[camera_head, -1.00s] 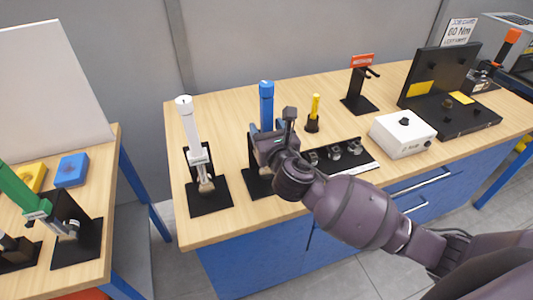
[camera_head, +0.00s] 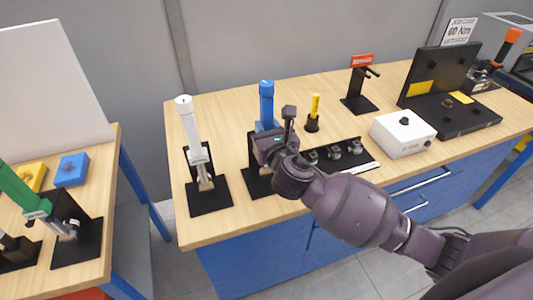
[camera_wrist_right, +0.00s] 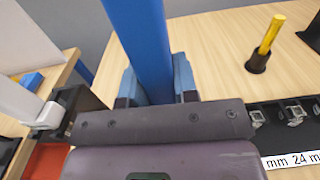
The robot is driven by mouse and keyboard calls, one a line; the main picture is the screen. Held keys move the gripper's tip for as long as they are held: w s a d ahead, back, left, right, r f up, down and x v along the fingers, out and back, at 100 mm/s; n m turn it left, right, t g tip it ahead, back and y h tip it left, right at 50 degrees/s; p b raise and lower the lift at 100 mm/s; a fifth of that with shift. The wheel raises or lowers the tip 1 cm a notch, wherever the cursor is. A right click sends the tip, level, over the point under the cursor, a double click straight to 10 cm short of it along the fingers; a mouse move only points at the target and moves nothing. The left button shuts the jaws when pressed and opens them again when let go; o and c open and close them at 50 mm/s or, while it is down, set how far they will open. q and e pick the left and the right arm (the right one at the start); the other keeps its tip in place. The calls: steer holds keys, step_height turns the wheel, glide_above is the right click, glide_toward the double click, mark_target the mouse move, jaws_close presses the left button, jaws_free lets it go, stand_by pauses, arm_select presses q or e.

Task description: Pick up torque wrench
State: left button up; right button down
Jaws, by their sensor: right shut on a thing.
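The blue torque wrench (camera_head: 267,102) stands upright on a black stand (camera_head: 256,181) on the wooden workbench. My right gripper (camera_head: 264,133) is at the wrench's middle, in front of it. In the right wrist view, the blue shaft (camera_wrist_right: 143,45) runs up between the two fingers of my right gripper (camera_wrist_right: 158,85), which are shut on it. The wrench's lower end is hidden by my gripper. A white torque wrench (camera_head: 192,130) stands on its own black stand to the left. A green torque wrench (camera_head: 20,190) leans on a stand on the left table. My left gripper is not in view.
A black rail of sockets (camera_head: 343,154) lies just right of my arm. Behind it stands a yellow tool (camera_head: 314,110) in a black holder. A white box (camera_head: 403,134) and a black fixture (camera_head: 450,115) stand further right.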

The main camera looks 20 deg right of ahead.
mark_target(269, 119)
stand_by(0.8)
steer(key=shift+r, duration=0.1)
steer(key=shift+r, duration=1.75)
steer(key=s, duration=1.8)
steer(key=shift+d, duration=0.1)
steer(key=c, duration=1.4)
jaws_free()
jaws_close()
